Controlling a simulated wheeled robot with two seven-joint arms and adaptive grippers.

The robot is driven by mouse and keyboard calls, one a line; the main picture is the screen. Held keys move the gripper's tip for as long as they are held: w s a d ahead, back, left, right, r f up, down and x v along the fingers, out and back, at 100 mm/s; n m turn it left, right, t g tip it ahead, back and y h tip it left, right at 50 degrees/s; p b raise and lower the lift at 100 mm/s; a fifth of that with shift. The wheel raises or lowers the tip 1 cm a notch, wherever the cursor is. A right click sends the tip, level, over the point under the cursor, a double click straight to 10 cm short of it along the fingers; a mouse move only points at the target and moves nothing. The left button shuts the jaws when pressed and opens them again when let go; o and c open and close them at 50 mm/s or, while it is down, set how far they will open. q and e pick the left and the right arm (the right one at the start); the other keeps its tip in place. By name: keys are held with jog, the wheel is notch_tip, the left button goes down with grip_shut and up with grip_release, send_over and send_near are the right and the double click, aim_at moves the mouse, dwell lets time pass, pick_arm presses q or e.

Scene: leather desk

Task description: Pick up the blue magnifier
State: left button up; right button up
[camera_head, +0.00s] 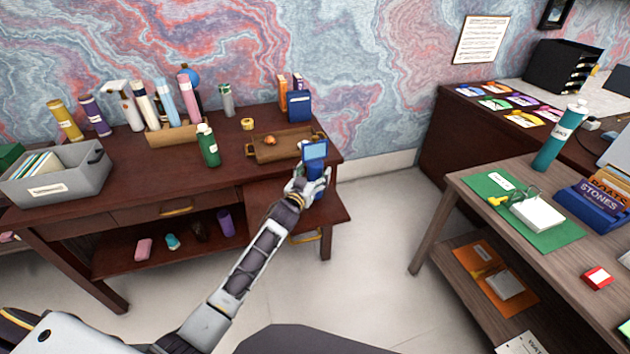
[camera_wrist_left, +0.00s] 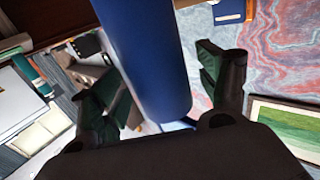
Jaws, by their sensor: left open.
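My left gripper (camera_head: 314,174) is at the right end of the dark wooden desk. A blue object (camera_head: 314,150) with a paler face shows just above the gripper, and more blue shows below it. In the left wrist view a smooth blue cylinder (camera_wrist_left: 150,55) passes between the dark fingers of the gripper (camera_wrist_left: 160,95), which stand apart on either side of it. I cannot tell whether this blue object is the magnifier; no lens is clear. The gripper hides part of it. My right gripper is not in view.
A wooden tray (camera_head: 262,154), a green bottle (camera_head: 208,148) and a blue box (camera_head: 299,107) stand on the dark desk (camera_head: 180,185). A grey bin (camera_head: 58,183) is at its left end. A second table (camera_head: 465,190) is at the right, with open floor between.

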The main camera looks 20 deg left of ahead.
pick_arm(q)
jog(key=shift+w, duration=0.55)
jog(key=shift+d, duration=0.1)
jog(key=c, duration=1.4)
